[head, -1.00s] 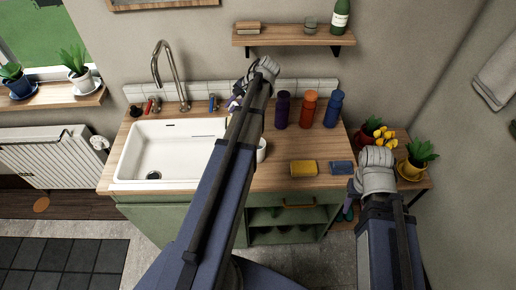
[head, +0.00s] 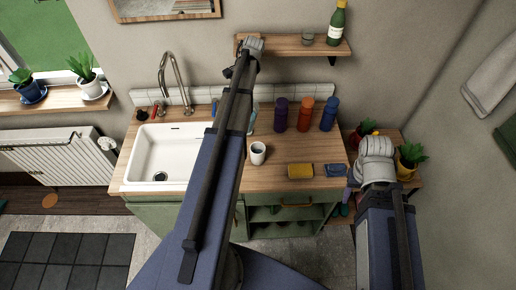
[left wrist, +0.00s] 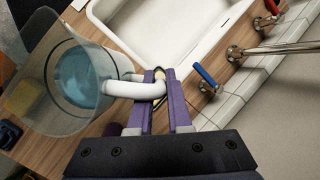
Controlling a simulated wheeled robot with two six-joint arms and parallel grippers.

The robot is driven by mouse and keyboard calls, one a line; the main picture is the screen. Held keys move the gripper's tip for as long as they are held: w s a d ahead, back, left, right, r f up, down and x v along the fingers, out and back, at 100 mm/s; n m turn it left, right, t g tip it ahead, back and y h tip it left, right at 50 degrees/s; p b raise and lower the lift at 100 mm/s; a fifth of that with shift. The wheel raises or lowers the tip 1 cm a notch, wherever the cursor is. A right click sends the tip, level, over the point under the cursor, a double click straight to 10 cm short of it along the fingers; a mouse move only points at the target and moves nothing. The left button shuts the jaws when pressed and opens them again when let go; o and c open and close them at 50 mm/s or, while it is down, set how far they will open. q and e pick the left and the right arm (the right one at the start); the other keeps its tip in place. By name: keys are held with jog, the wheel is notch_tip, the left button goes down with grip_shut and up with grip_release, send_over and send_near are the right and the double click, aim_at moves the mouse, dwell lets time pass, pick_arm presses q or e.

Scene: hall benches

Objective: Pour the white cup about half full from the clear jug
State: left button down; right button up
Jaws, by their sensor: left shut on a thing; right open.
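The white cup (head: 257,153) stands upright on the wooden counter, right of the sink, just right of my left forearm in the head view. Its inside looks dark; I cannot tell its fill level. My left gripper (left wrist: 158,78) is shut on the white handle of the clear jug (left wrist: 72,82), seen in the left wrist view with blue liquid inside. In the head view my left arm hides most of the jug. My right gripper (head: 352,184) is open and empty by the counter's right end, partly hidden by its wrist.
A white sink (head: 165,152) with a tap (head: 178,78) is at the left. Purple (head: 281,115), orange (head: 305,114) and blue (head: 328,114) bottles stand at the back. A yellow sponge (head: 300,170) and blue block (head: 335,170) lie at right. A shelf (head: 300,46) hangs above.

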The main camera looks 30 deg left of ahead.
pick_arm(q)
jog(key=shift+g+h, duration=0.3)
jog(key=shift+h, duration=0.6)
jog(key=r+p, duration=0.7)
jog(key=r, duration=0.1)
jog(key=shift+d+r, duration=0.1)
jog(key=shift+d, duration=0.1)
notch_tip(320, 180, up, 5)
jog(key=p, duration=0.5)
